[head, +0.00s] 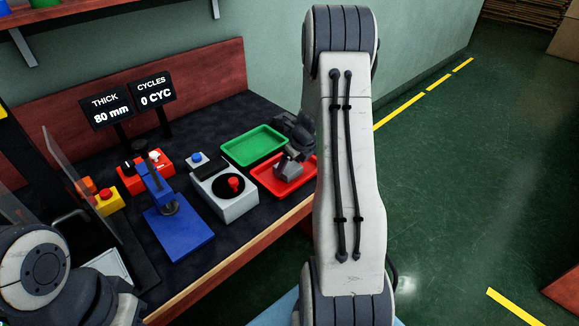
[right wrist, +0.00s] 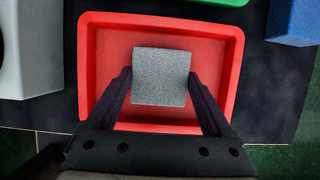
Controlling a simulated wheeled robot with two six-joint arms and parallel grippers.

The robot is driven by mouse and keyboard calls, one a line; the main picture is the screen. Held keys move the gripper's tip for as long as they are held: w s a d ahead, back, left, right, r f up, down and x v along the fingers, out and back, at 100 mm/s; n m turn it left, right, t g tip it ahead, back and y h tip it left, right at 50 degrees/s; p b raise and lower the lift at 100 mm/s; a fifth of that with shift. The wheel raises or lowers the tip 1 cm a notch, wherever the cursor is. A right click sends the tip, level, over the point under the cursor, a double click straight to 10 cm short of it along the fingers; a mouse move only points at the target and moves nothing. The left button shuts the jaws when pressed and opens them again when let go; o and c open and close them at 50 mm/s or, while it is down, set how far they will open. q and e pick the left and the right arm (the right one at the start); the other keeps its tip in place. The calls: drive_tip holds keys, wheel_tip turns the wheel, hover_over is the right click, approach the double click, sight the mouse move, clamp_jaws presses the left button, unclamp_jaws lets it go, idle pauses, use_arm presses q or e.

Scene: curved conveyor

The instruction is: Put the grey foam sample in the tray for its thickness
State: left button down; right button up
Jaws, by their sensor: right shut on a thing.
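The grey foam sample (right wrist: 160,77) is a speckled block between the two fingers of my right gripper (right wrist: 160,86) in the right wrist view. The gripper is shut on it, one finger against each side. Both are over the red tray (right wrist: 89,70), within its rim; I cannot tell whether the foam touches the tray floor. In the head view my right gripper (head: 284,163) is at the red tray (head: 265,178). The green tray (head: 232,149) lies behind the red one and looks empty. A display (head: 106,108) reads THICK 80 mm. My left gripper is out of view.
A blue press-like stand (head: 190,237) and a grey box with a red knob on a black disc (head: 238,204) stand left of the trays. A blue thing (right wrist: 294,20) shows right of the trays in the wrist view.

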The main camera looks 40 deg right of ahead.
drive_tip(key=o, duration=1.2)
drive_tip(key=shift+f, duration=0.1)
drive_tip(key=shift+s+r, duration=0.15)
drive_tip(key=shift+r, duration=0.45)
drive_tip(key=p+v, duration=0.3)
drive_tip(key=v, duration=0.8)
drive_tip(key=s+a+r+n+g+y, duration=0.1)
drive_tip(key=s+a+r+n, duration=0.15)
drive_tip(key=a+n, duration=1.05)
drive_tip(key=s+a+r+n+g+y, duration=0.1)
drive_tip(key=s+a+r+n+g, duration=0.15)
drive_tip(key=a+n, duration=0.95)
drive_tip(key=s+a+n, duration=0.4)
drive_tip(key=s+n, duration=0.2)
drive_tip(key=s+a+r+n+h, duration=0.1)
drive_tip(key=s+a+n, duration=0.4)
drive_tip(key=s, duration=0.1)
drive_tip(key=s+a+r+n+g, duration=0.1)
drive_tip(key=s+a+n, duration=0.3)
drive_tip(key=s+n, duration=0.2)
drive_tip(key=shift+a+r+n, duration=0.15)
drive_tip(key=shift+a+n, duration=0.1)
drive_tip(key=shift+n, duration=0.05)
